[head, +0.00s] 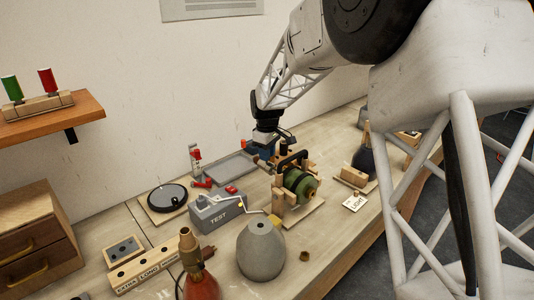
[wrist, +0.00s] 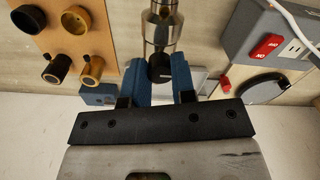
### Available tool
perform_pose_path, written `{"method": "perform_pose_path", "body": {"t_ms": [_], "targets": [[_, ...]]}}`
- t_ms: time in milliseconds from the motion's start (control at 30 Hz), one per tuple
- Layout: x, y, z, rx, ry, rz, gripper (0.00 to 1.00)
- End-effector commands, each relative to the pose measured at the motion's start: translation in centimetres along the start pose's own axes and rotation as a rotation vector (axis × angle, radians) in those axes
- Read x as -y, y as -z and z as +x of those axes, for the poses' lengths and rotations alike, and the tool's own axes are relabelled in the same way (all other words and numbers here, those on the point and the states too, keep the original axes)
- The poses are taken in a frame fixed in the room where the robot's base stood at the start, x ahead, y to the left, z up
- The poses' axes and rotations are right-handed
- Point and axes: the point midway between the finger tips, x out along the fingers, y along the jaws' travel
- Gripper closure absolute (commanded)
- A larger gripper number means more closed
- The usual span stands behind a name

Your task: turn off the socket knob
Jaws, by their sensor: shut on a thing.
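My gripper (wrist: 160,72) has two blue fingers, which close in on either side of a small black knob (wrist: 160,68). The knob is on the end of a shiny metal lamp socket (wrist: 161,25) at the top middle of the wrist view. In the head view my gripper (head: 265,150) is low at the back of the bench, behind the green-and-black coil device. The knob and socket cannot be made out there. Whether the knob is on or off cannot be told.
A grey TEST box (head: 220,212) with a red switch (wrist: 268,45) and outlet stands nearby. The coil device (head: 300,184) is close in front of the gripper. A grey tray (head: 232,166) lies behind. A wooden board (wrist: 75,30) carries several round caps.

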Motion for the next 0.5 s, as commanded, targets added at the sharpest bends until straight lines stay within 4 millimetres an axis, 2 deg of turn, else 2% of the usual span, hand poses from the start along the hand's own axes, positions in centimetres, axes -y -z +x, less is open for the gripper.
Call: {"method": "perform_pose_path", "body": {"t_ms": [133, 167, 300, 500], "targets": [[-0.01, 0.01, -0.04, 0.0, -0.001, 0.0, 0.99], [-0.01, 0.01, -0.04, 0.0, -0.001, 0.001, 0.71], [-0.01, 0.01, -0.03, 0.0, 0.0, 0.001, 0.5], [0.0, 0.0, -0.01, 0.0, 0.0, 0.001, 0.5]]}}
